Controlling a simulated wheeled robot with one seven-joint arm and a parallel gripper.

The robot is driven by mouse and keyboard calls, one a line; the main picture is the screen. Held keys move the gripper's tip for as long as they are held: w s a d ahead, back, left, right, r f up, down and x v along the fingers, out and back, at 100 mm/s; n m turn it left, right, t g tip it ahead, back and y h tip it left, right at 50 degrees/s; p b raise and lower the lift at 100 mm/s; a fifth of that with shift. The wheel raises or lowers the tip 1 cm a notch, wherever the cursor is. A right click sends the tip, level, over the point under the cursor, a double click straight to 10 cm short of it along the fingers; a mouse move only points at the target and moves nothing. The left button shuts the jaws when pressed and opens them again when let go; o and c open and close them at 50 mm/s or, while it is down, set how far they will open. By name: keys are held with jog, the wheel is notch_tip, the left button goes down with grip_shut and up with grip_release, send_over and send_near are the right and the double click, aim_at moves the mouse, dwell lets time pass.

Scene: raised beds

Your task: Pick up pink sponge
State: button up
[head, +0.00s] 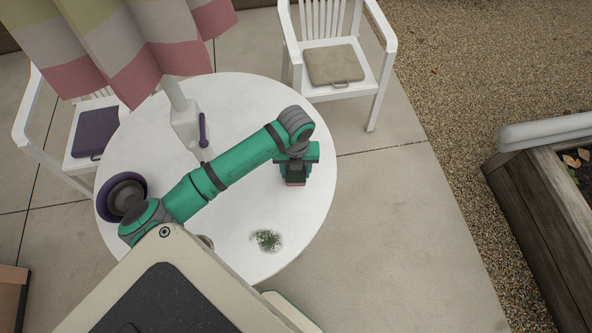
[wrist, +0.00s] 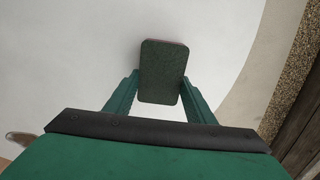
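The pink sponge shows in the wrist view as a rounded block (wrist: 163,70) with a dark green face and a thin pinkish edge. In the head view a small pink part of it (head: 295,183) shows just below my gripper (head: 296,170), over the right side of the round white table (head: 235,235). In the wrist view my gripper (wrist: 161,80) has its two green fingers spread, one at each side of the sponge's near half. Narrow gaps show between the fingers and the sponge's near end. Contact at the fingertips is hard to make out.
A parasol pole with a white housing (head: 186,122) stands at the table's middle. A dark purple bowl (head: 124,195) is at the left edge. A green-white leafy patch (head: 266,240) lies on the near side. White chairs (head: 335,60) and a wooden raised bed (head: 545,220) stand around.

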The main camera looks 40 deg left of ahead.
aim_at(296, 172)
jog(key=shift+r, duration=0.1)
jog(key=shift+r, duration=0.45)
notch_tip(296, 172, up, 2)
jog(key=shift+r, duration=0.1)
jog(key=s+a+r, duration=0.2)
jog(key=s+r, duration=0.7)
jog(key=s, duration=0.4)
jog(key=shift+s+r, duration=0.35)
jog(key=shift+s, duration=0.05)
jog(key=shift+a, duration=0.1)
